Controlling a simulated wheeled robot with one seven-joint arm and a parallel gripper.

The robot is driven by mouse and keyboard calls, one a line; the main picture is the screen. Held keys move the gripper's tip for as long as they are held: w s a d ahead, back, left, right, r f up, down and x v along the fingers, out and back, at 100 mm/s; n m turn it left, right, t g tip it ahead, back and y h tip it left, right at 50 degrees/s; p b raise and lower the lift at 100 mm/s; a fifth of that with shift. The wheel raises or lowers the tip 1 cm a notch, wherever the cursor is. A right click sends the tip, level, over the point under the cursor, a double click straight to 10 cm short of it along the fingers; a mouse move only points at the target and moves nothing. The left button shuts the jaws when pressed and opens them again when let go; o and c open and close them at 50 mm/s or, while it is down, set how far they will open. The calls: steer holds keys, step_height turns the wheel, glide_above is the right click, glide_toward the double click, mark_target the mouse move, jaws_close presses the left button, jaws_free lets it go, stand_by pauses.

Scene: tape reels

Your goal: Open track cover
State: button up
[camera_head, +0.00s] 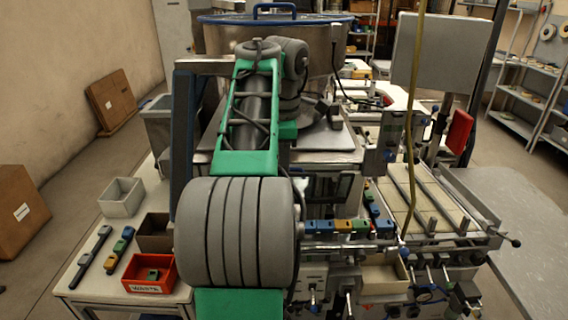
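A feed track (350,227) runs left to right across the machine, right of my large grey arm joint, with a row of blue, yellow, orange and green pieces along it. A grey bar or rod lies along its front side. I cannot tell which part is the track cover or whether it is open. My green and grey arm fills the middle of the view, reaching away and bending at the top. The dark shape near its far end, above a grey plate, may be my gripper (325,110); its fingers cannot be made out. The track's left end is hidden behind my arm.
A large metal bowl (220,38) with a blue rim stands behind my arm. A red waste bin (150,274) and a grey bin (121,197) sit on the left table. A yellow hose (415,100) hangs in front of a grey panel (440,60) at right.

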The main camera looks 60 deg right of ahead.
jaws_close()
stand_by(1.1)
